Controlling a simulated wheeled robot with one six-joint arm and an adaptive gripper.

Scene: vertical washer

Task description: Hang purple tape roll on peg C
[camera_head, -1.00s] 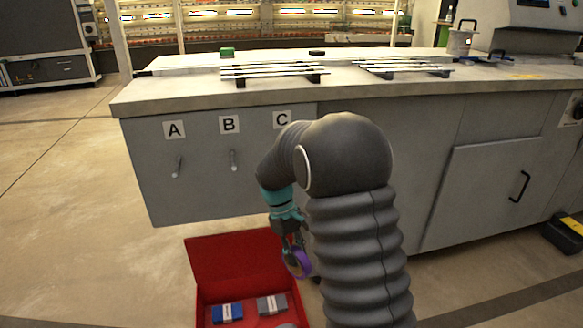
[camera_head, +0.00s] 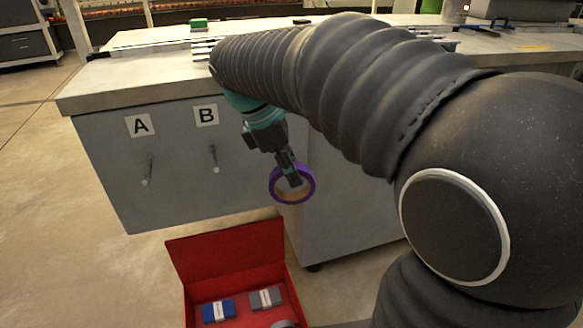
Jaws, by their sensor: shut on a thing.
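The purple tape roll (camera_head: 309,190) hangs in the air, its ring facing the camera. My gripper (camera_head: 291,180) is shut on its upper rim, in front of the grey cabinet and above the red box. Peg A (camera_head: 147,172) and peg B (camera_head: 214,160) stick out bare from the cabinet front below their letter signs. Peg C and its sign are hidden behind my arm and gripper. I cannot tell how far the roll is from the cabinet front.
An open red box (camera_head: 225,252) stands on the floor below, with a blue block (camera_head: 218,310) and a grey block (camera_head: 266,298) inside. The cabinet's worktop (camera_head: 110,85) overhangs the pegs. My arm covers much of the right side.

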